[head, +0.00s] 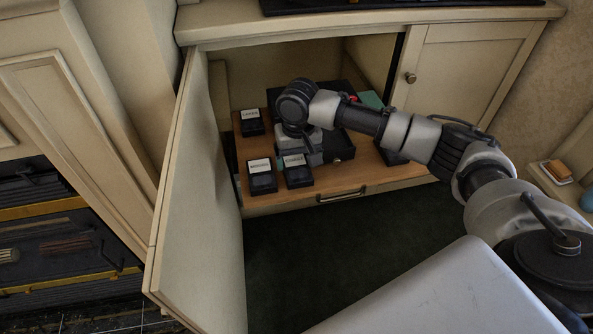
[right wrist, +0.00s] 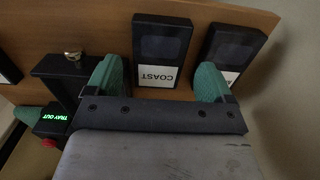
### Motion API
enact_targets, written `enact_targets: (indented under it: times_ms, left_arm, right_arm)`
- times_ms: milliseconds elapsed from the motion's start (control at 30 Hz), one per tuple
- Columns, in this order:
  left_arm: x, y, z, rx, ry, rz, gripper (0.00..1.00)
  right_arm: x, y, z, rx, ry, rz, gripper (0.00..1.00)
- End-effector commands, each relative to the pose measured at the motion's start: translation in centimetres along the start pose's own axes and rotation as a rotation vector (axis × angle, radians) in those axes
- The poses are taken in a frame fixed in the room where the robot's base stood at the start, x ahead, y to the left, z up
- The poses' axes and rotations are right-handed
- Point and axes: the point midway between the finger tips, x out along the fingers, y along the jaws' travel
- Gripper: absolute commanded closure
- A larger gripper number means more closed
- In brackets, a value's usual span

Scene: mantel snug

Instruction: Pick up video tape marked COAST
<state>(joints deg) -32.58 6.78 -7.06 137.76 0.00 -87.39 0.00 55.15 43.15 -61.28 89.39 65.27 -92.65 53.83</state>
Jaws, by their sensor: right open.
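The video tape marked COAST (right wrist: 161,48) is a black cassette with a white label, lying on the wooden pull-out tray. In the head view it appears to be the tape (head: 298,178) just in front of my right gripper (head: 304,152). In the right wrist view, my right gripper (right wrist: 158,84) is open, its green-padded fingers on either side of the label end of the tape. I cannot tell how far above the tray the fingertips are. My left gripper is not in view.
A second tape (right wrist: 235,50) lies close beside it; in the head view it is the left neighbour (head: 262,181). Another tape (head: 252,125) lies farther back. A black device (right wrist: 66,75) showing TRAY OUT is close by. The open cabinet door (head: 197,205) bounds the left.

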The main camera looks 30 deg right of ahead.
Motion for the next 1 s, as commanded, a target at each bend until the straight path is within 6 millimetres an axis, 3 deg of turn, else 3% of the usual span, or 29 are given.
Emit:
enact_targets:
  times_ms: [133, 233, 567, 833, 1000]
  left_arm:
    - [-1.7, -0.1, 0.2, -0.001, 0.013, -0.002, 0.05]
    - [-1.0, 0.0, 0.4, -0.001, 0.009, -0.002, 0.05]
    - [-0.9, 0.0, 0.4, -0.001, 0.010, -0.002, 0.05]
    - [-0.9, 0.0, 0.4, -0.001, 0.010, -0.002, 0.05]
    - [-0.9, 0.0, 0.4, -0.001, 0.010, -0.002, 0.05]
  right_arm:
    - [2.6, 0.1, 0.1, 0.000, -0.002, 0.003, 0.17]
    - [4.0, 0.0, 0.0, -0.001, -0.001, 0.001, 0.17]
    - [4.7, 0.0, 0.0, -0.001, 0.000, 0.001, 0.17]
    - [4.7, 0.0, 0.0, -0.001, 0.000, 0.001, 0.55]
    - [4.6, 0.0, 0.0, -0.001, 0.000, 0.001, 0.56]
